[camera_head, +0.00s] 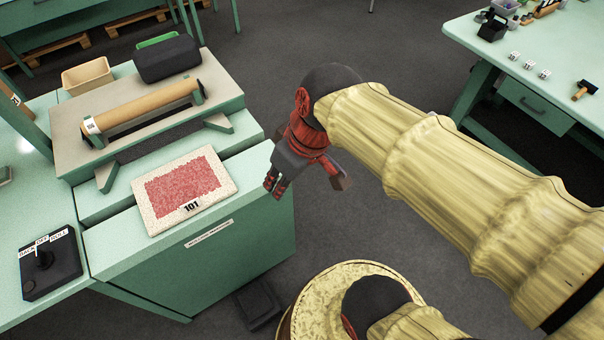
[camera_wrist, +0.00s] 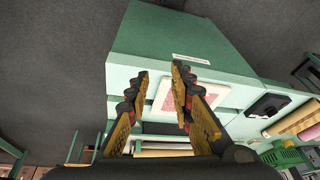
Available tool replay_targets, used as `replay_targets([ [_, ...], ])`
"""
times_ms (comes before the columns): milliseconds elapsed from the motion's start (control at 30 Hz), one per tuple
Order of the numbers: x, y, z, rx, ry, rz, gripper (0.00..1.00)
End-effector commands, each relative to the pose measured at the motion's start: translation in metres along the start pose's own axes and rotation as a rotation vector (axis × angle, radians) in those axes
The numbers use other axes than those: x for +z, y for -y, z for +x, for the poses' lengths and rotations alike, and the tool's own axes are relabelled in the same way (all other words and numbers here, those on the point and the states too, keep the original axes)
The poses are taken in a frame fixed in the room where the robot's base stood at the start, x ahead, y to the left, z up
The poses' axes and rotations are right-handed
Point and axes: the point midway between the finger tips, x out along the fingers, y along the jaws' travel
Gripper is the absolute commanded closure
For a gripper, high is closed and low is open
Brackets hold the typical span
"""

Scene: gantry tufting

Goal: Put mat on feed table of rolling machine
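The mat (camera_head: 187,190), pinkish red with a cream border and a tag reading 101, lies flat on the mint-green feed table (camera_head: 112,240) in front of the roller. It also shows in the wrist view (camera_wrist: 175,98), seen between and beyond my fingers. My gripper (camera_head: 273,183) is to the right of the mat, clear of it in the head view. The wrist view shows the two fingers (camera_wrist: 159,72) spread apart with nothing held between them. The rolling machine (camera_head: 150,135) has a tan roller across its top.
A black control box with a lever (camera_head: 46,262) sits left of the mat. A tan bin (camera_head: 87,76) and a dark rounded object (camera_head: 167,58) stand behind the roller. A black pedal (camera_head: 257,304) is on the floor. Another workbench (camera_head: 535,100) stands at upper right, with open floor between.

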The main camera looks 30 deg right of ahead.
Motion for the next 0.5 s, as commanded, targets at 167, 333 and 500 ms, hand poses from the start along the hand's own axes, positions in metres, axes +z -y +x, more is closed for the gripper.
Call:
replay_targets([
  [167,0.019,-0.013,-0.023,0.137,-0.111,0.2,0.77],
  [333,0.025,-0.02,-0.031,0.181,-0.166,0.29,0.77],
  [500,0.025,-0.021,-0.031,0.185,-0.17,0.303,0.77],
])
